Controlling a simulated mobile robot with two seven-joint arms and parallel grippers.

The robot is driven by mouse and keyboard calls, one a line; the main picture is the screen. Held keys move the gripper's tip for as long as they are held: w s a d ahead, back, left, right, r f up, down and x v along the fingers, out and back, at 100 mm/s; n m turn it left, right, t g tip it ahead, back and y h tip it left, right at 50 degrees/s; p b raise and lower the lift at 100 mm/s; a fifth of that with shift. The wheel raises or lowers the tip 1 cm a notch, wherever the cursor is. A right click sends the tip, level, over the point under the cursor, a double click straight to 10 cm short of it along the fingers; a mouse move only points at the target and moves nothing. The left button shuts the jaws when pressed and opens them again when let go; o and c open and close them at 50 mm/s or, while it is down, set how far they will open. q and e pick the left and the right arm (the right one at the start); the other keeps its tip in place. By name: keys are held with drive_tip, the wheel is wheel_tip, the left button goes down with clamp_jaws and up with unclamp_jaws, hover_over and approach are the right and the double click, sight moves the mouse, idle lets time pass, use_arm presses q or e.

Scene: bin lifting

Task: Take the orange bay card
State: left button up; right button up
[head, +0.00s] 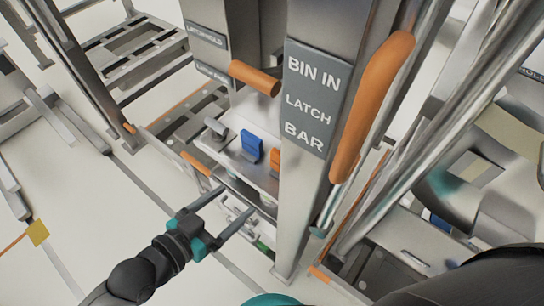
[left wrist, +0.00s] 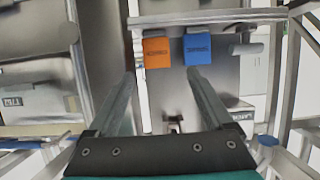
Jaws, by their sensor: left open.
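The orange bay card (head: 274,160) stands on a metal shelf beside a blue card (head: 251,146); in the head view the post partly hides it. In the left wrist view the orange card (left wrist: 157,53) is upright, left of the blue card (left wrist: 197,48), and both carry small unreadable print. My left gripper (head: 236,200) is open and empty, in front of and below the cards. In the left wrist view its fingers (left wrist: 160,75) spread wide, with the orange card beyond them, roughly between their tips. My right gripper is not seen.
A grey post with a "BIN IN LATCH BAR" sign (head: 313,98) and a long orange handle (head: 372,105) stands right of the cards. A short orange bar (head: 254,78) juts out above them. The metal shelf (left wrist: 170,95) lies below the cards.

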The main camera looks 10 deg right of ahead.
use_arm(q)
drive_tip(key=b, duration=0.2)
approach(276, 177)
wheel_tip(276, 177, up, 3)
drive_tip(key=w+d, duration=0.2)
drive_tip(key=d, duration=0.1)
drive_tip(key=shift+b+x, duration=0.45)
drive_tip(key=shift+x, duration=2.6)
drive_tip(key=shift+w+a, duration=0.1)
drive_tip(key=shift+r, duration=0.1)
drive_tip(key=c, duration=1.1)
